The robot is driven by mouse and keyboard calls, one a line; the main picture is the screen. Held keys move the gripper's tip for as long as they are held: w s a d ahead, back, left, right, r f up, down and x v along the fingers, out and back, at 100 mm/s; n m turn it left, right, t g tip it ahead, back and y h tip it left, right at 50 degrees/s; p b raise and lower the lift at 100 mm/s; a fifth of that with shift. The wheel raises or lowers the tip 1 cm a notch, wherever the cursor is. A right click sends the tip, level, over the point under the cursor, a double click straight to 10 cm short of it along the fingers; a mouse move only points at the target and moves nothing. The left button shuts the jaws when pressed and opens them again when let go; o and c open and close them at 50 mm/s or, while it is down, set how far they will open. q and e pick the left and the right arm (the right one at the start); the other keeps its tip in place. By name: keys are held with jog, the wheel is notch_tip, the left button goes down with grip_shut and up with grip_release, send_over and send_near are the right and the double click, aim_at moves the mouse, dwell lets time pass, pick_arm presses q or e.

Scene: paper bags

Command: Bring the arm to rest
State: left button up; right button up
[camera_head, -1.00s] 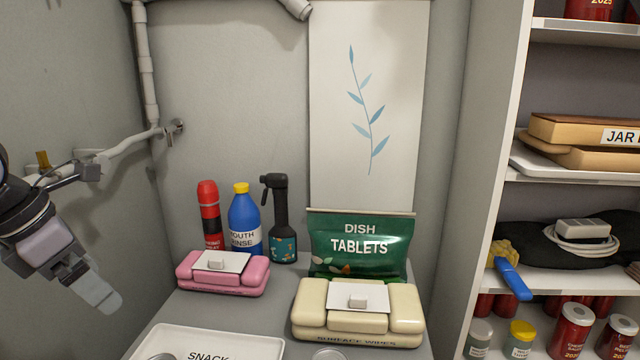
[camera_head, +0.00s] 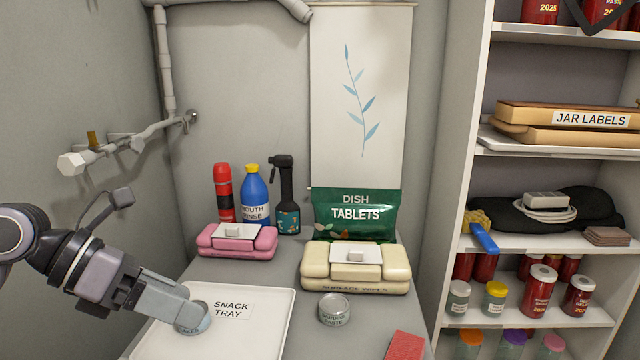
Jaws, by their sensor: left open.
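My left gripper (camera_head: 188,308) is open, at the left over the white snack tray (camera_head: 262,335). Its fingers point down and to the right. A small round tin (camera_head: 192,328) sits on the tray right at the fingertips and is partly hidden by them. I cannot tell whether the fingers touch it. My right gripper is not in view.
Behind the tray stand a pink wipes pack (camera_head: 237,245), a cream wipes pack (camera_head: 355,272), bottles and a green dish tablets pouch (camera_head: 355,217). A tin (camera_head: 334,310) and a red item (camera_head: 402,346) lie to the right. A loaded shelf unit (camera_head: 455,215) stands at right.

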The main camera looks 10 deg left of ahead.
pick_arm(q)
jog(key=d+r+n+t+h, duration=0.7)
jog(key=n+t+h, duration=0.2)
jog(key=n, duration=0.1)
jog(key=w+a+f+n+t+y, duration=0.15)
jog(key=a+f+n+y, duration=0.35)
jog(key=f+n+y, duration=0.6)
jog(key=a+f+n+t+y, duration=0.2)
jog(key=a+f+n+y, duration=0.3)
jog(key=n+y, duration=0.7)
jog(key=s+d+f+n+g+h, duration=0.35)
jog(key=s+f+g, duration=0.35)
jog(key=s+f, duration=0.3)
jog(key=s+d+f+n+g+h, duration=0.2)
jog(key=s+f+n+g, duration=0.2)
jog(key=s+f+g, duration=0.45)
jog(key=w+d+f+t+h, duration=0.1)
jog(key=w+d+f+t, duration=0.2)
jog(key=f+t, duration=0.6)
jog(key=shift+w+f, duration=0.5)
jog(key=shift+w, duration=0.7)
